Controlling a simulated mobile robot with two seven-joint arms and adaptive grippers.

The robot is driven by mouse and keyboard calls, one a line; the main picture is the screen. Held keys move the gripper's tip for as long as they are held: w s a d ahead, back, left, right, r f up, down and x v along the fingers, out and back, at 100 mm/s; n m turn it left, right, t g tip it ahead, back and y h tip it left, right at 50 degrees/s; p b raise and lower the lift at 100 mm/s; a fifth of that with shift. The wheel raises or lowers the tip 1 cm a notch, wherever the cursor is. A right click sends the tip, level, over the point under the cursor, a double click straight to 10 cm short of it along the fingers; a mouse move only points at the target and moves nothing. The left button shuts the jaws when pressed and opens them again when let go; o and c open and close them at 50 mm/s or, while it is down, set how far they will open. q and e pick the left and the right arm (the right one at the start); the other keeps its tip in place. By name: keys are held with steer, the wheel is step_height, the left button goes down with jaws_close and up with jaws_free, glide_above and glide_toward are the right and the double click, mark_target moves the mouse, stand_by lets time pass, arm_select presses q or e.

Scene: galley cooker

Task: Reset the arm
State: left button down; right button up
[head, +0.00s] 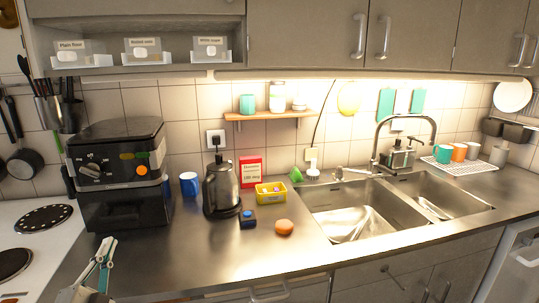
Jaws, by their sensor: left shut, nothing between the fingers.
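My left gripper (105,250) shows at the lower left of the head view, pale grey with teal parts. It is shut and empty, raised at the counter's front left, between the hob (22,245) and the steel worktop (180,262). It appears apart from the objects on the counter. My right gripper is not in view.
A kettle (221,190), blue mug (189,184), yellow tray (263,197), dark blue box (247,219) and orange round item (284,227) stand mid-counter. A double sink (350,205) lies right. The front left worktop is clear.

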arm_select(q)
steer(key=s+f+n+g, duration=0.1)
steer(key=f, duration=0.2)
steer(key=s+f+n+g+y, duration=0.1)
steer(key=s+f+g, duration=0.1)
steer(key=f, duration=0.1)
steer(key=s+f+g+y, duration=0.1)
steer(key=f+g, duration=0.1)
steer(key=f, duration=0.1)
steer(key=shift+s+f+n, duration=0.25)
steer(key=shift+s+n, duration=0.1)
steer(key=shift+n, duration=0.05)
steer(key=s+d+f+n+g, duration=0.1)
steer(key=s+f+g, duration=0.5)
steer(key=s, duration=0.4)
steer(key=s+d+f+n+g, duration=0.1)
steer(key=s+f+g, duration=0.3)
steer(key=s+f, duration=0.5)
steer(key=w+d+f+n+t+h, duration=0.1)
steer(key=d+f+t+h, duration=0.3)
steer(key=d+f, duration=0.8)
steer(key=d+n+h, duration=0.1)
steer(key=d+h, duration=0.1)
steer(key=d, duration=0.2)
steer(key=shift+n+h, duration=0.3)
